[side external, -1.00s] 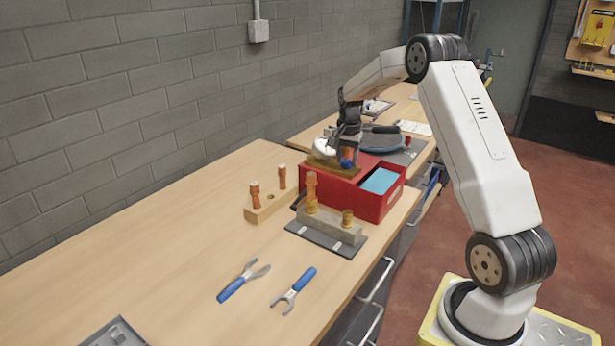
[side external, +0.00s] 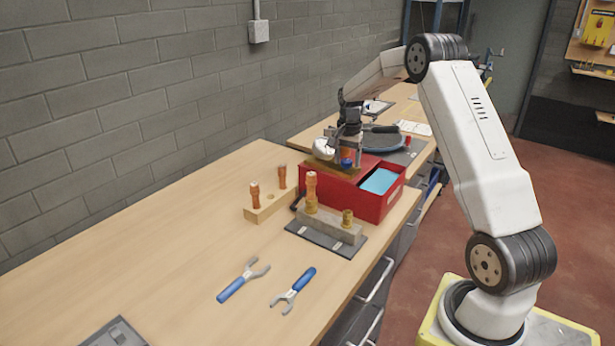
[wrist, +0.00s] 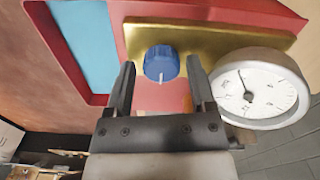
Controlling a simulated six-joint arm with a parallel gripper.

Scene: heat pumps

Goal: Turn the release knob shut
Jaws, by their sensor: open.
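The release knob (wrist: 161,63) is blue with a white pointer line, mounted on a brass block (wrist: 200,42). In the wrist view the line points down toward my gripper's palm. My gripper (wrist: 162,75) is open, with one finger on each side of the knob and visible gaps between. In the side view my gripper (side external: 349,150) hangs over the brass block (side external: 322,168) on the red box, and the blue knob (side external: 346,163) shows small beneath it. A round white gauge (wrist: 258,88) with a dark needle sits beside the knob; it also shows in the side view (side external: 325,149).
The red box (side external: 370,211) holds a light blue panel (side external: 380,181). In front stand a metal block (side external: 331,226) with brass fittings and a wooden holder (side external: 268,206).

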